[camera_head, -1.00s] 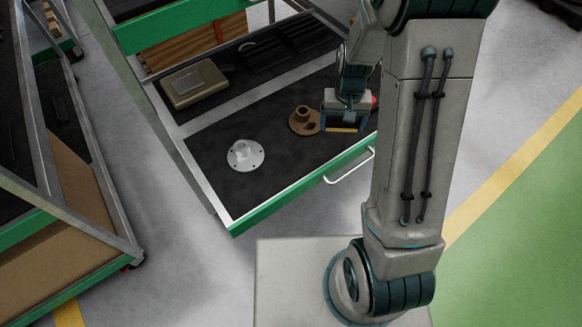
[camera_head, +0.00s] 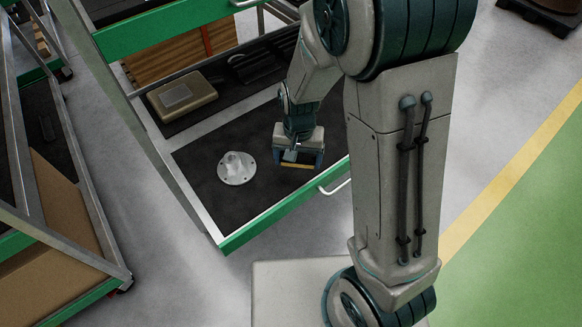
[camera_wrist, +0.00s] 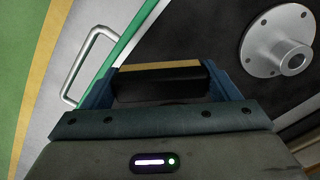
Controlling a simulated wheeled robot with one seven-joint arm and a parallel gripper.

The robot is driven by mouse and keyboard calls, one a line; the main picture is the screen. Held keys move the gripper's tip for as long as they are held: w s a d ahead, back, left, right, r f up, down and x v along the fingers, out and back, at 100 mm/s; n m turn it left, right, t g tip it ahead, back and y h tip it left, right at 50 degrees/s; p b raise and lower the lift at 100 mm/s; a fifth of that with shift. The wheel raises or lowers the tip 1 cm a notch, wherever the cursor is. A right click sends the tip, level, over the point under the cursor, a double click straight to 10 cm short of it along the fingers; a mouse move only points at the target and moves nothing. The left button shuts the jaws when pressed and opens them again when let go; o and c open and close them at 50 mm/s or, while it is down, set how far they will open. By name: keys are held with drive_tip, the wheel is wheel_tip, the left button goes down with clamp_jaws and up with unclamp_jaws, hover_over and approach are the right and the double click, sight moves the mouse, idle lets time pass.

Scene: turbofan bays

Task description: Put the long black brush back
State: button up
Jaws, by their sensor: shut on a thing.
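My gripper (camera_head: 299,161) is shut on the long black brush and holds it over the front compartment of the open drawer (camera_head: 195,207). In the wrist view the brush (camera_wrist: 160,84) lies crosswise between the two blue fingers of my gripper (camera_wrist: 160,88), its black body towards me and a tan strip along its far edge. In the head view only the tan strip of the brush (camera_head: 298,166) shows clearly. Its height above the drawer floor is hard to tell.
A silver flange (camera_head: 237,168) stands left of my gripper; it also shows in the wrist view (camera_wrist: 277,42). The back compartment holds a beige case (camera_head: 182,98) and black items (camera_head: 255,66). The green drawer front has a handle (camera_head: 334,187). Dark floor is clear before the flange.

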sight(291, 175)
drive_tip(key=shift+w+a+f, duration=0.15)
drive_tip(key=shift+a+f, duration=0.35)
drive_tip(key=shift+a, duration=0.35)
drive_tip(key=shift+f, duration=2)
drive_tip(key=shift+f+b, duration=0.1)
drive_tip(key=shift+b, duration=0.2)
drive_tip(key=shift+f, duration=0.15)
drive_tip(key=o, duration=0.9)
drive_tip(key=shift+o, duration=0.2)
